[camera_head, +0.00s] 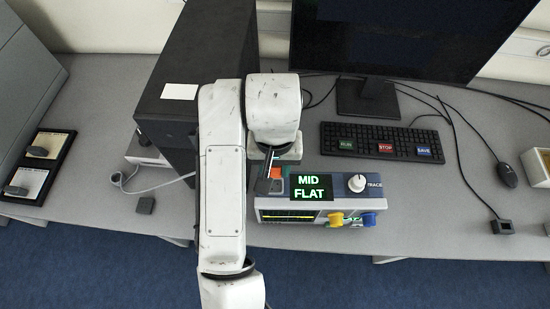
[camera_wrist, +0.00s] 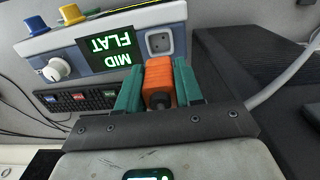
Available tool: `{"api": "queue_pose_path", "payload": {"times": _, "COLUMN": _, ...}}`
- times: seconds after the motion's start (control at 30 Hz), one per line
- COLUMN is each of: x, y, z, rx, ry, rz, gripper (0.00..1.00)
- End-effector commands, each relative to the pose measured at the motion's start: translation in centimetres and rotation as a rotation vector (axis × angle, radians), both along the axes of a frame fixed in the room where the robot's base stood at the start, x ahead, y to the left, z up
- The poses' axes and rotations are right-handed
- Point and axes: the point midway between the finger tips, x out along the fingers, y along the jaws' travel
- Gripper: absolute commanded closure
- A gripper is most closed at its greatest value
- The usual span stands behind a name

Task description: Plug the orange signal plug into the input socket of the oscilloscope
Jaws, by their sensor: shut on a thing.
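The orange signal plug (camera_wrist: 160,80) sits between the two teal fingers of my gripper (camera_wrist: 159,88), which is shut on it. The oscilloscope (camera_head: 345,180) stands on the table, with a lit screen reading MID FLAT (camera_head: 310,187). Its input socket (camera_wrist: 159,42), a square light plate with a dark recess, shows just beyond the plug's front end in the wrist view. Whether the plug touches the socket I cannot tell. In the head view my gripper (camera_head: 268,172) is over the oscilloscope's left end; a patch of orange shows there, and my arm hides part of this area.
A dark computer tower (camera_head: 190,100) stands close left of my arm. A keyboard (camera_head: 382,142) and monitor (camera_head: 405,35) are behind the oscilloscope.

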Motion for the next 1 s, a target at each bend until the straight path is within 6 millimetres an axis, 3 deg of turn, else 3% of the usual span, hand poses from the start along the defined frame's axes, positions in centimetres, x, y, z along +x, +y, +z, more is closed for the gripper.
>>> {"api": "queue_pose_path", "payload": {"times": 0.27, "x": -0.1, "y": 0.0, "z": 0.2, "rx": -0.001, "ry": -0.001, "rz": 0.0, "gripper": 1.0}}
{"api": "queue_pose_path", "payload": {"times": 1.0, "x": -0.2, "y": 0.0, "z": -5.3, "rx": 0.0, "ry": 0.0, "rz": 0.001, "gripper": 1.0}}
